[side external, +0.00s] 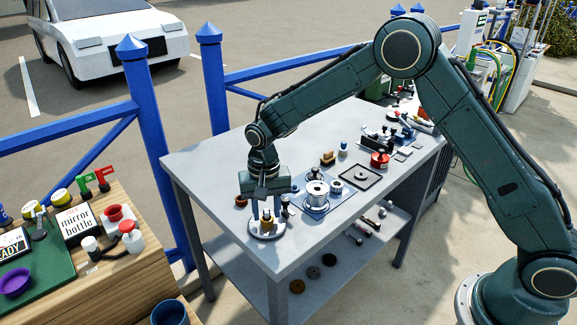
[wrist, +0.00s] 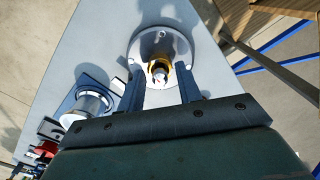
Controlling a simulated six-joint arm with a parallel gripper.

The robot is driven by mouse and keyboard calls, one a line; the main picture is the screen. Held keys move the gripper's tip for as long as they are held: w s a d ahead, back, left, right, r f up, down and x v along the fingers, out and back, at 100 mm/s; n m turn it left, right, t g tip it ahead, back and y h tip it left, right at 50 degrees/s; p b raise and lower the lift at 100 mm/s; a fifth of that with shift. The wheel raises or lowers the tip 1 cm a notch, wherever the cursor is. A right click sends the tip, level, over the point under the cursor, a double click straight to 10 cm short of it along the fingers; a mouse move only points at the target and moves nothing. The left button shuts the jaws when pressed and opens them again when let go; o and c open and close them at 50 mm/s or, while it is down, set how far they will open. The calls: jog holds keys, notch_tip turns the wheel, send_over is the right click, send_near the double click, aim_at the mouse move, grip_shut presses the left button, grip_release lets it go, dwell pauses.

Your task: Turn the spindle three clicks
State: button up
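A round grey flange (side external: 267,234) sits on the near left corner of the grey table. A brass-coloured upright part with a pale top, which looks like the spindle (side external: 266,220), stands on it. In the wrist view the flange (wrist: 140,42) shows bolt holes, with the spindle (wrist: 160,71) near its middle. My gripper (side external: 270,207) points down over it. In the wrist view my gripper (wrist: 160,72) has its two dark fingers apart, one on each side of the spindle, with gaps visible. The spindle's lower part is partly hidden.
A silver drum (side external: 316,190) on a blue plate stands close to the right of my gripper; it also shows in the wrist view (wrist: 88,107). A red-topped pot (side external: 379,160) and a dark square tray (side external: 361,178) sit farther back. A wooden bench (side external: 130,272) stands at left.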

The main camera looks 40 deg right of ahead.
jog(key=shift+r, duration=0.25)
dwell(0.4)
grip_shut()
